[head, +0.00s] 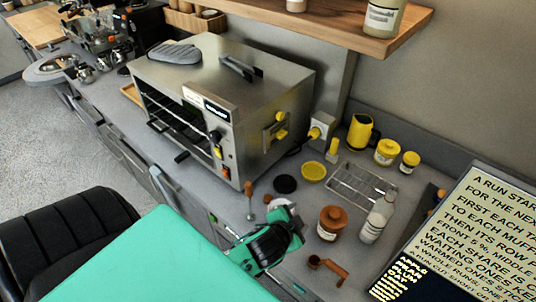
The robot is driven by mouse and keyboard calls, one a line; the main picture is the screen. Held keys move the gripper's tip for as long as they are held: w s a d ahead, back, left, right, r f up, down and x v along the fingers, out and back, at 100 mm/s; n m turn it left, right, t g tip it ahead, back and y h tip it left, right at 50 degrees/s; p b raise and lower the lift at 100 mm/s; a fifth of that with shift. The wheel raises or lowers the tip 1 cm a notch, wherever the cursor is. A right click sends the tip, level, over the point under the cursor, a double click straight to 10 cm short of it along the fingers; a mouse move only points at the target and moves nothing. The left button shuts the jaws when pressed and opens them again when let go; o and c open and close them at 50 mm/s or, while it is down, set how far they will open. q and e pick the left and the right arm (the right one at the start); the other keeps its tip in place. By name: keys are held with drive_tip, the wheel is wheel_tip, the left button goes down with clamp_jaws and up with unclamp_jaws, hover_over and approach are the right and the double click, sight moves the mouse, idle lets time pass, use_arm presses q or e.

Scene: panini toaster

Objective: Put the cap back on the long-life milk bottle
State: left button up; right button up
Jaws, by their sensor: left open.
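The long-life milk bottle (374,222) stands upright on the grey counter at the right, pale with a whitish label. I cannot tell for certain whether its top is bare. A loose cap cannot be made out with certainty; a pale round piece (281,204) lies just beyond my left gripper, partly hidden by it. My left gripper (290,224) is open, low over the counter to the left of the bottle, with the brown-lidded jar between them. Nothing can be seen held in it. My right gripper is not in view.
A brown-lidded jar (331,222) stands left of the bottle, and a wire rack (352,183) lies behind it. A brown scoop (327,266) lies in front. Black (286,183) and yellow (314,171) discs lie near the large steel toaster (230,85). A text board (470,235) is at right.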

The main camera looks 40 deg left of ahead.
use_arm(q)
drive_tip(key=w+d+r+m+t+h, duration=0.35)
drive_tip(key=w+r+m+t, duration=0.2)
drive_tip(key=w+r, duration=0.25)
drive_tip(key=d+r+m+g+h, duration=0.2)
drive_tip(key=d+m+g+h, duration=0.35)
drive_tip(key=m, duration=0.65)
drive_tip(key=d+r+m+g+h, duration=0.2)
drive_tip(key=d+m+h, duration=0.55)
drive_tip(key=m, duration=0.35)
drive_tip(key=a+f+m+g+y, duration=0.2)
drive_tip(key=a+f+m, duration=0.1)
drive_tip(key=a+f+m+g+y, duration=0.2)
drive_tip(key=a+f+m+g, duration=0.1)
drive_tip(key=f+m, duration=0.1)
drive_tip(key=a+f+m+g+y+p, duration=0.1)
drive_tip(key=a+f+m+g+y, duration=0.2)
drive_tip(key=a+f+m, duration=0.1)
drive_tip(key=w+a+m+g+y, duration=0.1)
drive_tip(key=a+y, duration=0.8)
drive_tip(key=a, duration=1.2)
drive_tip(key=shift+w+a+f+g, duration=0.25)
drive_tip(key=shift+w+g, duration=0.15)
drive_tip(key=shift+g, duration=0.2)
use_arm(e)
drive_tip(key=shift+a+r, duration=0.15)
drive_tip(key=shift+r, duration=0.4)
use_arm(q)
drive_tip(key=shift+y, duration=0.25)
